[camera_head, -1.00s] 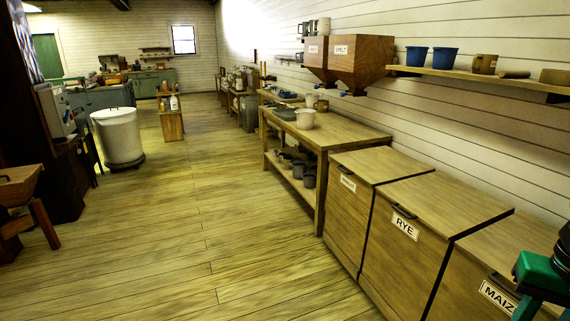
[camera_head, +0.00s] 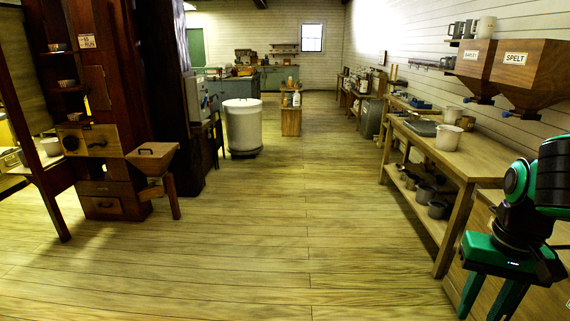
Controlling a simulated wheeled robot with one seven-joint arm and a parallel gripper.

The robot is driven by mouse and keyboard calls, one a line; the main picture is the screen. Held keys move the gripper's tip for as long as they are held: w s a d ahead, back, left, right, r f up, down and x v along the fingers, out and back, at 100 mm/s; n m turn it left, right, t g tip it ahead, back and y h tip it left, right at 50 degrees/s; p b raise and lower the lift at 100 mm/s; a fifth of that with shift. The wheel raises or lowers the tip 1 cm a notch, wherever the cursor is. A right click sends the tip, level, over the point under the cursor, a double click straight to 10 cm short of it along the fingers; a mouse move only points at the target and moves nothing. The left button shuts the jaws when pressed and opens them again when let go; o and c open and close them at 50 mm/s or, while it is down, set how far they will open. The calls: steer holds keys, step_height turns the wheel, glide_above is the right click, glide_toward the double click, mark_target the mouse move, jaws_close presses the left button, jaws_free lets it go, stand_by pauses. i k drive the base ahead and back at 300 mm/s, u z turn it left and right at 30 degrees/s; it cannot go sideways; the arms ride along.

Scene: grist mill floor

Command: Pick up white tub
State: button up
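A white tub (camera_head: 448,137) stands upright on the wooden workbench (camera_head: 480,160) at the right. A large white bin (camera_head: 242,128) stands on the floor at the left of the aisle. A small whitish vessel (camera_head: 51,146) sits on a surface at the far left. I cannot tell for sure which of these is the task's tub. My green and black gripper (camera_head: 489,300) is at the lower right, fingers pointing down and apart, with nothing seen between them. It is nearer to me than the workbench and away from every tub.
The workbench's lower shelf (camera_head: 420,205) holds several dark pots. Wooden hoppers (camera_head: 515,70) hang above at the right. A wooden bin is partly hidden behind my arm. The middle floor is clear.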

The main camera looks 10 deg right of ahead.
mark_target(448, 137)
steer(key=u, duration=0.15)
steer(key=i, duration=1.2)
steer(key=z, duration=0.4)
steer(key=i, duration=1.1)
steer(key=z, duration=1.1)
steer(key=i, duration=0.75)
steer(key=z, duration=0.5)
